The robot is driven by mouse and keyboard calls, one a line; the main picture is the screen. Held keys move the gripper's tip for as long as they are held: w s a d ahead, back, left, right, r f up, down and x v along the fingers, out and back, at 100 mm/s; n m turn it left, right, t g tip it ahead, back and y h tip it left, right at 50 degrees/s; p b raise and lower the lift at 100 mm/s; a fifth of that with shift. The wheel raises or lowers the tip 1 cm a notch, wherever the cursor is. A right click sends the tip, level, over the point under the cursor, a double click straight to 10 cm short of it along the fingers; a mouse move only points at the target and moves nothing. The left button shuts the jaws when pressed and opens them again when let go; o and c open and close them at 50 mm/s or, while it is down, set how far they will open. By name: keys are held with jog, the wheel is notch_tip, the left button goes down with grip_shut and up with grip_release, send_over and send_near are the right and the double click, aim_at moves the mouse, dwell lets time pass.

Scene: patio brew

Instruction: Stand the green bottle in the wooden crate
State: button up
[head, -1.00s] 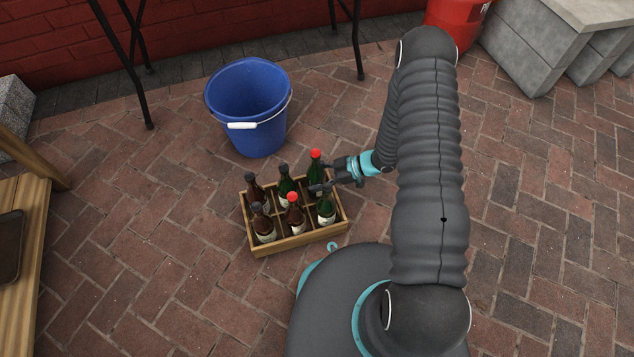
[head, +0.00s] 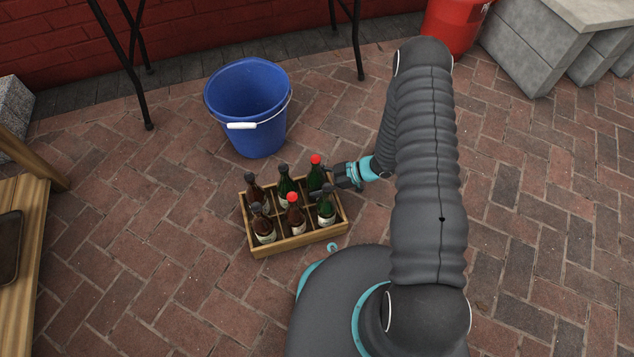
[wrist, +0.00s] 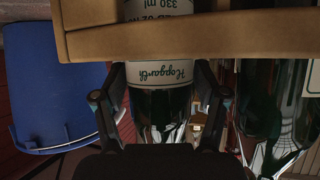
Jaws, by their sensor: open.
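The wooden crate (head: 299,240) stands on the brick paving with several upright bottles in its compartments. Three are green: one with a red cap (head: 316,175) in the back right compartment, one with a dark cap (head: 285,184) at back middle, and one at front right (head: 326,208). My gripper (head: 329,177) is open at the crate's right side, beside the red-capped bottle. In the wrist view, a labelled green bottle (wrist: 160,102) shows between the spread fingers (wrist: 158,120), behind the crate's wall (wrist: 180,38). Whether a finger touches it I cannot tell. The bottle's base is hidden.
The other bottles are brown: dark-capped at back left (head: 255,191) and front left (head: 263,226), red-capped at front middle (head: 293,215). A blue bucket (head: 258,135) stands behind the crate. A wooden table (head: 35,220) is at left. Paving to the right is clear.

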jog(key=p+v, duration=0.2)
jog(key=v, duration=1)
jog(key=w+d+r+m+t+h, duration=0.2)
jog(key=w+d+r+t+h, duration=0.1)
jog(key=w+r, duration=0.45)
jog(key=w+d+r+m+t+h, duration=0.1)
jog(key=w+d+r+t+h, duration=0.25)
jog(key=w+r, duration=0.35)
jog(key=s+d+r+m+t+h, duration=0.1)
jog(key=d+r+m+h, duration=0.15)
jog(key=r, duration=0.65)
jog(key=s+d+r+m+t+h, duration=0.1)
jog(key=d+r+m+t+h, duration=0.15)
jog(key=r, duration=0.65)
jog(key=s+r+m+g+h, duration=0.2)
jog(key=s+r+m+h, duration=0.3)
jog(key=s+r, duration=0.7)
jog(key=s+a+m+g+y, duration=0.1)
jog(key=s+a+m+y, duration=0.1)
jog(key=s, duration=0.8)
jog(key=s+a+m+g+y, duration=0.1)
jog(key=s+a, duration=0.4)
jog(key=s, duration=0.6)
jog(key=shift+a+r+m+g+y, duration=0.3)
jog(key=shift+r+m+y, duration=0.25)
jog(key=shift+m, duration=0.35)
